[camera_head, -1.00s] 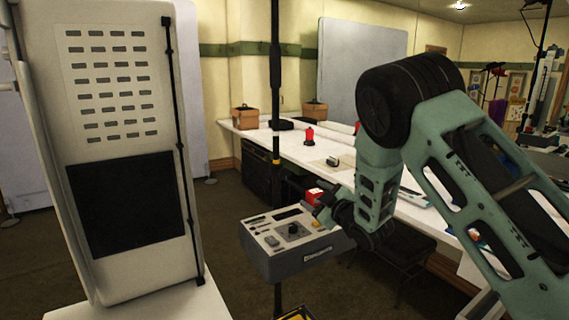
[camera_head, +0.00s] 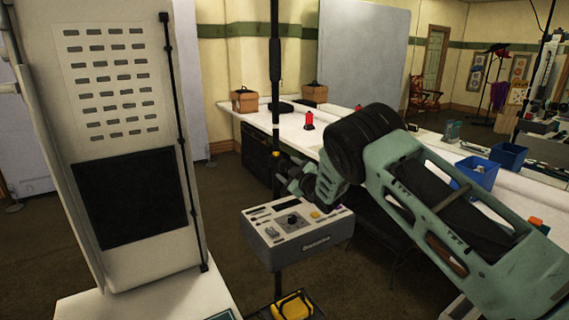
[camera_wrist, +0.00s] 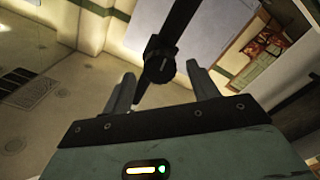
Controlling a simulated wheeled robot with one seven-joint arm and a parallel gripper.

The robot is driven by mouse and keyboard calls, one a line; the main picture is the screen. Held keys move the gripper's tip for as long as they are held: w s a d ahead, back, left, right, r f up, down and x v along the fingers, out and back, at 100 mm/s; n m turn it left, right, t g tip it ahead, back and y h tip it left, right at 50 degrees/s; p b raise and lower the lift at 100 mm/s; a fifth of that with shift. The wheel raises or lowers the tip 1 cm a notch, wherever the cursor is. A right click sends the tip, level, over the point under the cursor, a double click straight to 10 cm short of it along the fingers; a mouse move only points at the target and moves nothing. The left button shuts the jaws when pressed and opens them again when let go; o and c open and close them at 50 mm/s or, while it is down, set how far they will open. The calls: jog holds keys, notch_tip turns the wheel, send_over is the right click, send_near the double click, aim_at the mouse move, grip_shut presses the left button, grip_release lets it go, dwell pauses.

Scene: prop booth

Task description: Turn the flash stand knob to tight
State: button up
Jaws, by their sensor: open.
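The flash stand is a dark upright pole (camera_head: 275,70) left of the picture's middle in the head view. In the wrist view the pole (camera_wrist: 182,18) runs slanted, with a round black knob (camera_wrist: 160,66) on it that bears a short pale mark. My gripper (camera_wrist: 160,73) is open, with one finger on each side of the knob in this view; I cannot tell whether either touches it. In the head view my gripper (camera_head: 284,172) is close beside the pole, and the knob is too small to make out there.
A grey control box (camera_head: 300,240) with a dial sits just below my gripper. A large white panel (camera_head: 115,150) stands at left. A long white counter (camera_head: 335,134) with a red bottle (camera_head: 309,121) and blue bins (camera_head: 478,172) runs behind my arm.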

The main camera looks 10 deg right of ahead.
jog(key=shift+p+x, duration=0.3)
jog(key=shift+x, duration=1.15)
jog(key=shift+c, duration=0.3)
jog(key=c, duration=0.9)
jog(key=shift+f+b, duration=0.1)
jog(key=shift+b, duration=0.3)
jog(key=shift+f+m+b, duration=0.15)
jog(key=shift+m+b, duration=0.85)
jog(key=shift+b, duration=0.15)
jog(key=m+b, duration=0.2)
jog(key=b, duration=0.1)
jog(key=shift+d+m, duration=0.1)
jog(key=shift+m, duration=0.2)
jog(key=m+b, duration=0.5)
jog(key=shift+m, duration=0.3)
